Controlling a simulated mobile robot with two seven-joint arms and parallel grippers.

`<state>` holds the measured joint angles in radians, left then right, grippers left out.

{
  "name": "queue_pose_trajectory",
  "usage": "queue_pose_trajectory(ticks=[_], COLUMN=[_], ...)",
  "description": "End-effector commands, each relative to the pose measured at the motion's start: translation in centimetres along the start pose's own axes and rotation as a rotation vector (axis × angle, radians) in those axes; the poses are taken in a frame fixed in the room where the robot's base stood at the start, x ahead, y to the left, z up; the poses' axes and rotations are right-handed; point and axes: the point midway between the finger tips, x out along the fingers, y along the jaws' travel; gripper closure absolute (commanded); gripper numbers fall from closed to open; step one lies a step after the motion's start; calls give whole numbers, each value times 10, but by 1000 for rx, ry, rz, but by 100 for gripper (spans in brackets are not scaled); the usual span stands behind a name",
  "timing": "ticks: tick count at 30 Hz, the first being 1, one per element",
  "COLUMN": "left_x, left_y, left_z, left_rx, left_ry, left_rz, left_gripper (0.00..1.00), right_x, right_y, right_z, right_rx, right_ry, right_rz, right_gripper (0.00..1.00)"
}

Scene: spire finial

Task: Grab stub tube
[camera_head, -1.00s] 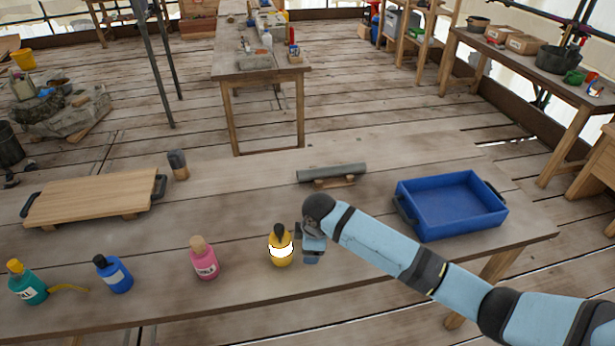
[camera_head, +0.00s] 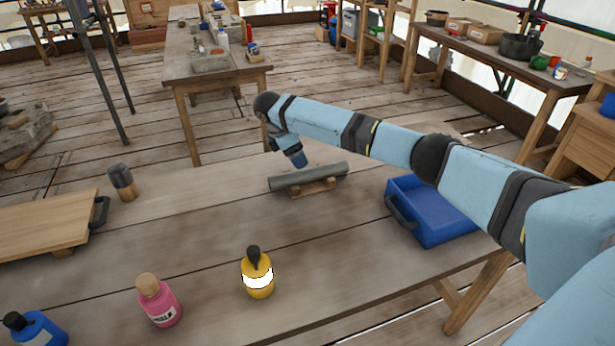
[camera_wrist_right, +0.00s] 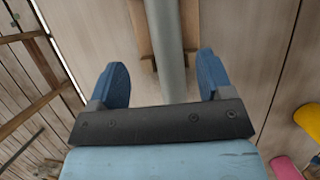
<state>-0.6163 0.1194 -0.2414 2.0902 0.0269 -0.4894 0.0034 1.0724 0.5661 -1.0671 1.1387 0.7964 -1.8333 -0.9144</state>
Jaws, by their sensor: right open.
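The stub tube is a grey cylinder (camera_head: 308,176) lying on a small wooden cradle (camera_head: 326,187) on the table. My right gripper (camera_head: 298,158) is above and behind the tube's left half in the head view. In the right wrist view the right gripper (camera_wrist_right: 162,82) is open, its two blue fingers apart, and the grey tube (camera_wrist_right: 168,50) runs lengthwise between them. The fingers do not visibly touch it. The tube's near end is hidden behind the gripper's dark bar. My left gripper is not in view.
A blue tray (camera_head: 432,232) stands right of the tube. A yellow bottle (camera_head: 258,275), a pink bottle (camera_head: 160,303) and a blue bottle (camera_head: 38,332) stand along the front. A dark-topped cup (camera_head: 122,181) and a wooden board (camera_head: 45,225) are left. The tabletop between is clear.

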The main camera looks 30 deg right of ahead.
Motion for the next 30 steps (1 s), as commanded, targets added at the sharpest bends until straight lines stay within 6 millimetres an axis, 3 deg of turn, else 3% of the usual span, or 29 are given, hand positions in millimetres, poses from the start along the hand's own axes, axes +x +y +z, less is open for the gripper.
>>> queue_pose_trajectory(ticks=[3,13,21,29,30], left_x=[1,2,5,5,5], left_y=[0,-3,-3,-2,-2], left_z=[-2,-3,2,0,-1], left_rx=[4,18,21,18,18], left_ry=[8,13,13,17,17], left_rz=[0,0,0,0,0], left_gripper=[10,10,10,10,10], right_x=[22,44,82,86,86], right_y=[-1,-3,-9,-8,-8], right_z=[-1,2,5,6,6], right_rx=[0,0,0,0,0], right_ry=[0,0,0,1,1], right_rz=[-1,1,0,2,2], right_gripper=[27,27,27,27,36])
